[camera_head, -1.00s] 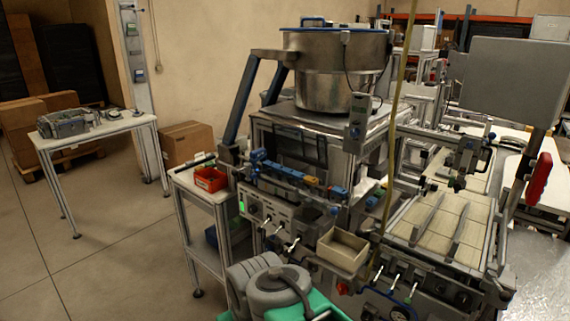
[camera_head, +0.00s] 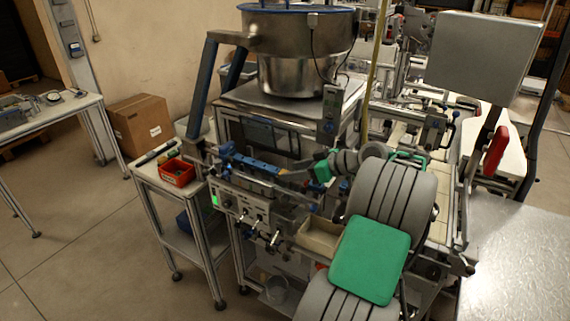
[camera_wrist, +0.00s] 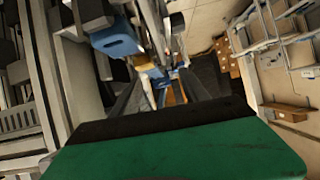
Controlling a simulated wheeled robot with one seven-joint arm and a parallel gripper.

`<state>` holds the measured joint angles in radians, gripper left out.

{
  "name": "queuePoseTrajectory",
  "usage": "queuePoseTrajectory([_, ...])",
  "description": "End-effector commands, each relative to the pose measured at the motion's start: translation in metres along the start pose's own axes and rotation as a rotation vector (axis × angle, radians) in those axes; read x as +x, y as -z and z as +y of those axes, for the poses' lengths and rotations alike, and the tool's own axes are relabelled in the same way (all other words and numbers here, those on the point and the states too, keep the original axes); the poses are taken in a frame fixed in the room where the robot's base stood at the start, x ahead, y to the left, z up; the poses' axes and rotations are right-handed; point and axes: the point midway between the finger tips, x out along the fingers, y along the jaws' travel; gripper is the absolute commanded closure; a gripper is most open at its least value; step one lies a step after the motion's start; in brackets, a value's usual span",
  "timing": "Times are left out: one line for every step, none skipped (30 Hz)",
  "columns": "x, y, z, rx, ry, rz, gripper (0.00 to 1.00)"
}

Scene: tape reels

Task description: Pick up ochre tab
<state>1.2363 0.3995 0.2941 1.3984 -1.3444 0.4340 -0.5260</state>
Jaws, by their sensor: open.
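My gripper (camera_wrist: 166,86) is open. In the wrist view its two dark fingers reach forward past my green wrist cover, with a gap between them. A small ochre patch (camera_wrist: 172,95), likely the ochre tab, shows in that gap; I cannot tell its exact shape or whether a finger touches it. In the head view my gripper (camera_head: 304,176) is small and partly hidden by my arm, close to the blue-topped rail on the machine front. The tab is too small to make out surely there.
Blue blocks (camera_head: 256,165) sit on the rail beside my gripper. A beige bin (camera_head: 320,238) is below, partly behind my arm. A red bin (camera_head: 177,173) stands on the side table at left. A large steel bowl (camera_head: 296,50) rises behind the rail.

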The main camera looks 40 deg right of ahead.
Motion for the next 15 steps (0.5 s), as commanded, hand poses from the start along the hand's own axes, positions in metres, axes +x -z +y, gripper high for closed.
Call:
queuePoseTrajectory([-0.015, -0.01, 0.013, -0.01, -0.013, 0.037, 0.47])
queuePoseTrajectory([-0.023, -0.013, 0.017, -0.02, -0.017, 0.056, 0.47])
queuePoseTrajectory([-0.03, -0.015, 0.021, -0.03, -0.022, 0.076, 0.47])
queuePoseTrajectory([-0.033, -0.017, 0.023, -0.036, -0.024, 0.086, 0.47])
queuePoseTrajectory([-0.033, -0.019, 0.024, -0.041, -0.024, 0.092, 0.47])
queuePoseTrajectory([-0.03, -0.021, 0.025, -0.046, -0.025, 0.095, 0.47])
queuePoseTrajectory([-0.027, -0.022, 0.025, -0.048, -0.024, 0.096, 0.47])
queuePoseTrajectory([-0.023, -0.022, 0.025, -0.049, -0.024, 0.095, 0.47])
queuePoseTrajectory([-0.019, -0.022, 0.025, -0.049, -0.024, 0.095, 0.47])
queuePoseTrajectory([-0.016, -0.022, 0.025, -0.048, -0.023, 0.094, 0.47])
queuePoseTrajectory([-0.014, -0.021, 0.025, -0.049, -0.024, 0.094, 0.47])
queuePoseTrajectory([-0.012, -0.02, 0.024, -0.047, -0.024, 0.094, 0.47])
queuePoseTrajectory([-0.01, -0.019, 0.024, -0.045, -0.024, 0.094, 0.47])
queuePoseTrajectory([-0.009, -0.018, 0.024, -0.045, -0.024, 0.094, 0.47])
queuePoseTrajectory([-0.005, -0.017, 0.024, -0.046, -0.023, 0.094, 0.47])
